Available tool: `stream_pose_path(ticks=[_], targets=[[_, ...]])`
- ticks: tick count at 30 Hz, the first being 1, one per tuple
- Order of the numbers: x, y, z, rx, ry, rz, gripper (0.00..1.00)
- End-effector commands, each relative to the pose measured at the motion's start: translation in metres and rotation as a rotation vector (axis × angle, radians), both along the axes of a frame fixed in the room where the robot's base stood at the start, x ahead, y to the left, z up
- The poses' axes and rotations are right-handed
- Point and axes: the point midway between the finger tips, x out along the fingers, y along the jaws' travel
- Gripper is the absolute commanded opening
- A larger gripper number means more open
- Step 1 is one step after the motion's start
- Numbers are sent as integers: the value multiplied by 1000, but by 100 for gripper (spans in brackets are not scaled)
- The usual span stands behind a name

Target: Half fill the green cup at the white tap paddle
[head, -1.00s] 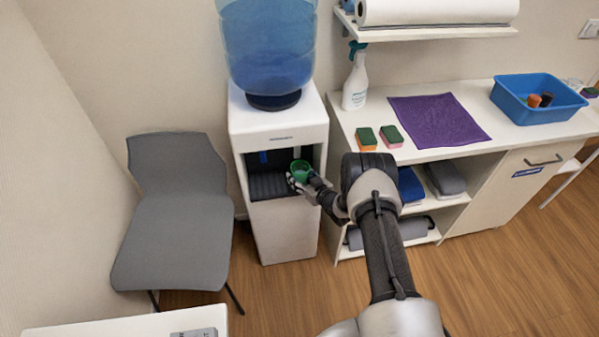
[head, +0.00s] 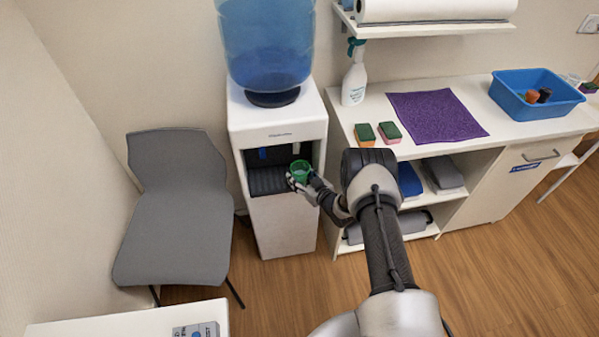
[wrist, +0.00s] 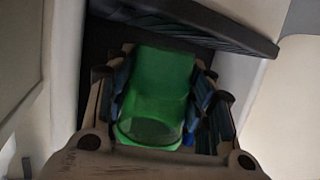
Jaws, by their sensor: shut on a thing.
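The green cup (head: 301,169) is at the front of the recess of the white water dispenser (head: 282,222), near its right side. My gripper (head: 298,181) is shut around the cup and holds it from the front right. In the wrist view the green cup (wrist: 157,95) sits between both fingers of my gripper (wrist: 158,100). The cup's contents cannot be made out. A blue tap paddle (head: 262,154) shows inside the recess at left.
A dark drip tray (head: 268,182) lies in the recess. A grey chair (head: 178,235) stands left of the dispenser. The counter at right holds sponges (head: 365,134), a spray bottle (head: 354,80), a purple cloth (head: 437,115) and a blue bin (head: 515,100).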

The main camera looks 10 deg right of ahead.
Motion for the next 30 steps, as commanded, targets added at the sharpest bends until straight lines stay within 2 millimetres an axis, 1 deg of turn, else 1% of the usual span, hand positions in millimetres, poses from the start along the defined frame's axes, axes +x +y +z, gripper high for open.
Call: stream_pose_path(ticks=[2,18,22,30], targets=[[-10,0,4,0,1,-1,39],[-74,0,2,0,1,0,39],[-81,0,2,0,-1,-1,39],[-81,0,1,0,-2,-1,39]])
